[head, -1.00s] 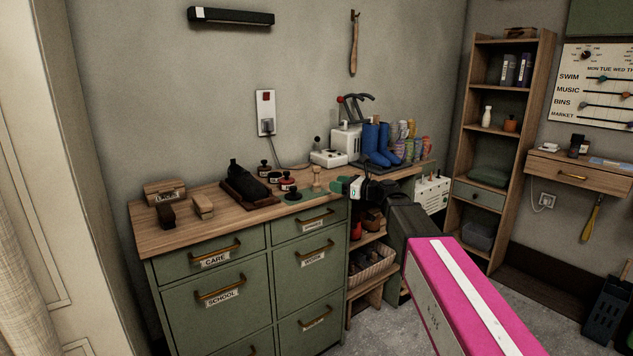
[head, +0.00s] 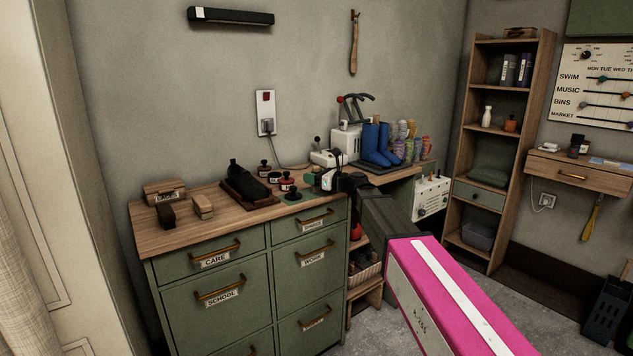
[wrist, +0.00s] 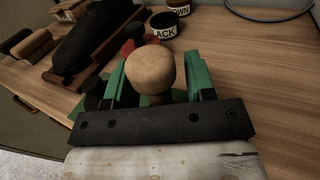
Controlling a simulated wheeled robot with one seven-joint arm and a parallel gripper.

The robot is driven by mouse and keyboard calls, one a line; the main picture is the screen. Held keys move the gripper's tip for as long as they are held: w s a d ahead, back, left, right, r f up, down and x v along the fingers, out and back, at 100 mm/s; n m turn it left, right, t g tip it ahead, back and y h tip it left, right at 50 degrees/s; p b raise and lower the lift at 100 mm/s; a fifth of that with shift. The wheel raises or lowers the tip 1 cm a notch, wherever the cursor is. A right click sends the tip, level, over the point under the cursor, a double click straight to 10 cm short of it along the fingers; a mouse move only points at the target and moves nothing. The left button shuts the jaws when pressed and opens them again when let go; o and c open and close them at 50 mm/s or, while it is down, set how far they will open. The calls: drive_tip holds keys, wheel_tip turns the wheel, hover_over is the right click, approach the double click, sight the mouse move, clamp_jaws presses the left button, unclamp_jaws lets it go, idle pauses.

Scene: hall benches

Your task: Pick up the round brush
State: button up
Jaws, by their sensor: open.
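The round brush (wrist: 151,66) shows in the wrist view as a pale wooden knob on a narrower neck, upright over a green mat; its lower end is hidden. My gripper (wrist: 156,62) is open, with one green finger on each side of the knob. I see a small gap on the right side; contact on the left cannot be told. In the head view my gripper (head: 318,179) is at the right part of the bench top and mostly hides the brush.
Blue boots (head: 376,143) and a white machine (head: 346,142) stand behind. Two brushes (head: 203,207) lie at the bench's left, with clear wood before them.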

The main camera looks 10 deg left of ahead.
drive_tip(key=shift+a, duration=0.15)
drive_tip(key=shift+c, duration=0.3)
drive_tip(key=c, duration=0.7)
drive_tip(key=shift+r, duration=0.1)
drive_tip(key=shift+r, duration=0.5)
wheel_tip(320, 180, up, 2)
drive_tip(key=shift+r, duration=0.25)
drive_tip(key=s+r, duration=0.2)
drive_tip(key=s, duration=0.2)
drive_tip(key=s+r, duration=0.5)
drive_tip(key=s, duration=0.2)
drive_tip(key=shift+s+a+r, duration=0.1)
drive_tip(key=shift+s+r, duration=0.1)
drive_tip(key=shift+s, duration=0.1)
